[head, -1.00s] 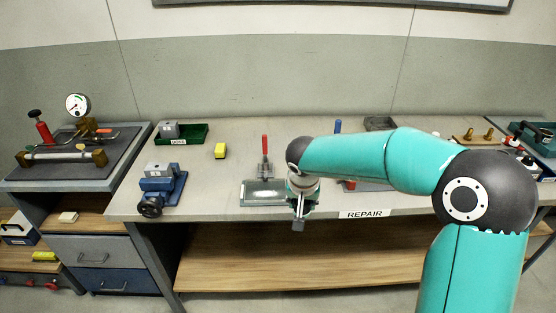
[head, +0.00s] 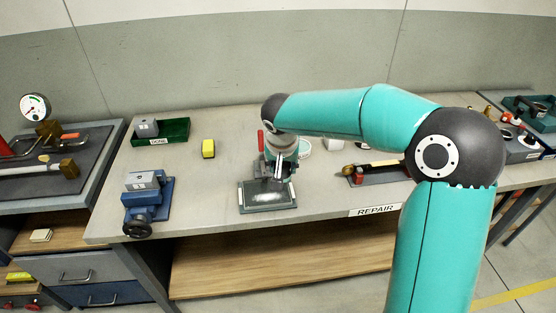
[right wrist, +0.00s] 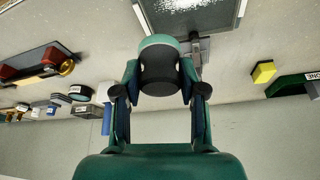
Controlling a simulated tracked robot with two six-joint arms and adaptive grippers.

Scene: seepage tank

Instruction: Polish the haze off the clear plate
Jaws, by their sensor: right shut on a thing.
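The clear plate (head: 257,207) lies in a dark frame near the bench's front edge, with a whitish haze patch across its middle. It also shows at the top of the right wrist view (right wrist: 190,8). I cannot tell whether the pad touches the plate. A red-handled clamp (head: 261,137) stands behind the plate, partly hidden by my gripper. My left gripper is not in view.
A yellow block (head: 208,149) and a green tray (head: 174,131) labelled DONE sit at the back left. A blue vise (head: 149,203) stands at the front left. Bench between vise and plate is clear.

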